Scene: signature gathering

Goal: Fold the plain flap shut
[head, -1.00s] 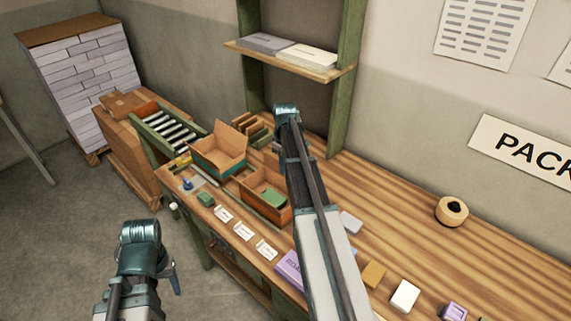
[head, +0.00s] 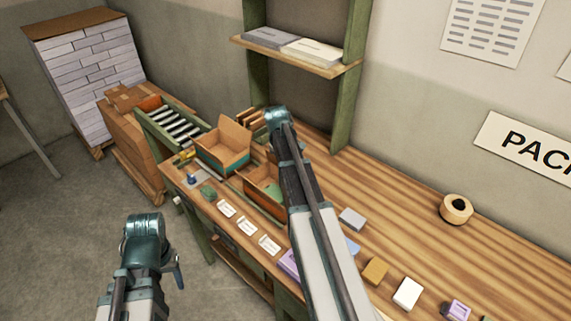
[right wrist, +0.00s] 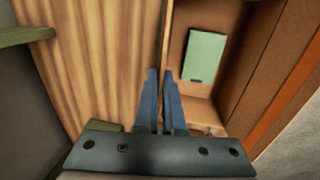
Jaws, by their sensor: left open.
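An open brown carton (head: 222,158) stands at the back left of the bench with a flap (head: 235,133) raised. A second open carton (head: 259,190) in front of it holds a green block (head: 273,189); this box and block also show in the right wrist view (right wrist: 205,56). I cannot tell which flap is the plain one. My left gripper (head: 172,272) is open and empty, over the floor left of the bench.
White cards (head: 248,232) lie along the bench's front edge. Small boxes (head: 375,270) and a tape roll (head: 456,209) lie to the right, where much of the wood is clear. A roller rack (head: 168,122) stands at the left end, a shelf (head: 296,58) behind.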

